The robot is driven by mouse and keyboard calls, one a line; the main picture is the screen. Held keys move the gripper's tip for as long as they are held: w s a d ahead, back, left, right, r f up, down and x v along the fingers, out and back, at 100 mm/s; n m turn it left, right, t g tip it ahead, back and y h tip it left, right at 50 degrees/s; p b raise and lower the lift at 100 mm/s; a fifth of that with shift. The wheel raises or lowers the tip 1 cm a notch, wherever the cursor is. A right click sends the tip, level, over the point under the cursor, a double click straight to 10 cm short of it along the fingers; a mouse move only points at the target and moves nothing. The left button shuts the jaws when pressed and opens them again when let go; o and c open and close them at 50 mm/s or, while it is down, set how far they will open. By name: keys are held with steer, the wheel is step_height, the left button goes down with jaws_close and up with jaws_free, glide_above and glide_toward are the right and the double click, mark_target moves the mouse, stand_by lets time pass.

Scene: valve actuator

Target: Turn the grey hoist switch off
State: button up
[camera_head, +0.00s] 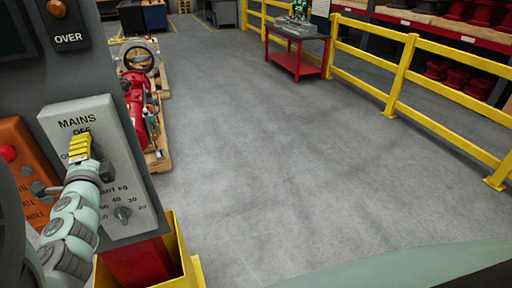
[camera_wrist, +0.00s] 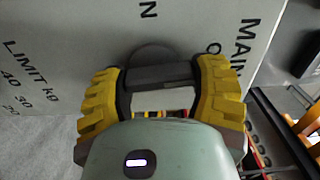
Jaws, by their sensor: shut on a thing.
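The grey hoist switch is on a light grey panel (camera_head: 122,170) marked MAINS, OFF and LIMIT kg. In the head view my gripper (camera_head: 82,150) is at the switch, just below the OFF mark, and mostly hides it. In the wrist view my gripper (camera_wrist: 160,74) has its yellow fingers at the two ends of the dark grey switch handle (camera_wrist: 157,76), shut on it. The handle sits on a round base and lies along the line between the fingers, running from the LIMIT side toward the MAINS side. Its exact pointing is hard to tell.
A small limit knob (camera_head: 123,214) is low on the same panel. An orange box (camera_head: 22,165) with a red button is close on the left. An OVER panel (camera_head: 66,25) is above. A yellow guard (camera_head: 180,250) stands below. The floor to the right is clear up to yellow railings (camera_head: 400,75).

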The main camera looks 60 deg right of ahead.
stand_by(0.3)
steer(key=o, duration=1.2)
steer(key=shift+a, duration=0.1)
steer(key=v, duration=1.2)
